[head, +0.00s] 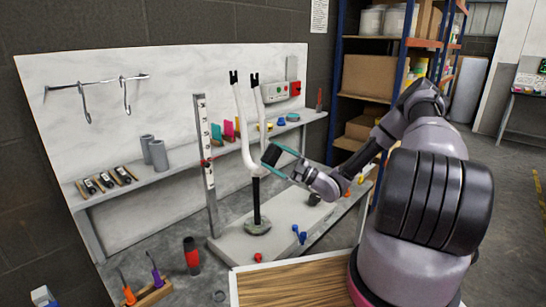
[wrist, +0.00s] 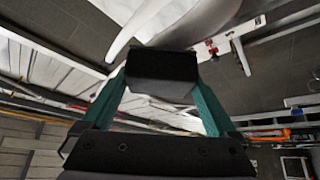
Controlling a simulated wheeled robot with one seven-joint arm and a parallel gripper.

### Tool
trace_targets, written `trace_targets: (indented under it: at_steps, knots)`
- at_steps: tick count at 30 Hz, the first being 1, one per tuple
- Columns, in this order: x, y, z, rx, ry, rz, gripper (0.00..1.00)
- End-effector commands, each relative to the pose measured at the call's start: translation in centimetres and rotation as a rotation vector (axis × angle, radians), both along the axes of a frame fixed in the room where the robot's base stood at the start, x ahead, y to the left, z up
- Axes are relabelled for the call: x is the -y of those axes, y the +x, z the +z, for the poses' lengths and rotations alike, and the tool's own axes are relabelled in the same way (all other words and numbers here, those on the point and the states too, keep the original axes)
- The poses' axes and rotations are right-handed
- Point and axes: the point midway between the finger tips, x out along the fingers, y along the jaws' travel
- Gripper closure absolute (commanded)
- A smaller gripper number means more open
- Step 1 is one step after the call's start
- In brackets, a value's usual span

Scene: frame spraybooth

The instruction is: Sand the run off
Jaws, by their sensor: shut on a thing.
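A white fork (head: 246,130) with two upright legs stands upside down on a black post with a round base (head: 257,225). My gripper (head: 273,156) is shut on a black sanding block (head: 269,153), its teal fingers on either side. The block is beside the lower right part of the fork; I cannot tell whether they touch. In the wrist view the block (wrist: 162,66) sits between the fingers, with the white fork (wrist: 190,25) just beyond its top edge. The run on the paint cannot be made out.
An upright steel rule (head: 206,165) stands left of the fork. A shelf behind holds grey cylinders (head: 158,155), coloured pieces and a red-and-green control box (head: 280,91). Blue (head: 299,233) and red (head: 258,257) small items lie in front. A wooden-topped surface (head: 290,282) is nearer me.

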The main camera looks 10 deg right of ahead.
Motion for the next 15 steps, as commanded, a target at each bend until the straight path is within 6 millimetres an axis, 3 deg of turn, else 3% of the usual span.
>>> trace_targets:
  at_steps: [15]
  knots:
    - [2.8, -4.0, 0.1, 0.003, 0.001, 0.0, 0.51]
